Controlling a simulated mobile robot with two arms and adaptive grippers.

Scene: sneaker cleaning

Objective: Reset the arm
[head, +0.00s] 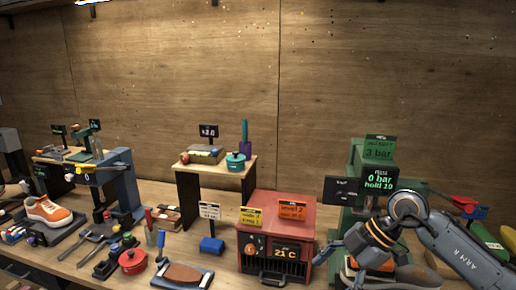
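My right arm (462,250) comes in from the right edge, with orange bands near its wrist. My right gripper (336,271) points down and left, just right of the red box's front. Its fingers look spread apart, and I see nothing held between them. Part of a shoe-like orange and white item (352,264) shows behind the gripper, mostly hidden by it. My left arm and gripper are not in view.
A red box (300,228) reading 21 C stands beside the gripper. A green press (376,178) stands behind my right arm. An orange sneaker (47,211) sits in a tray at left.

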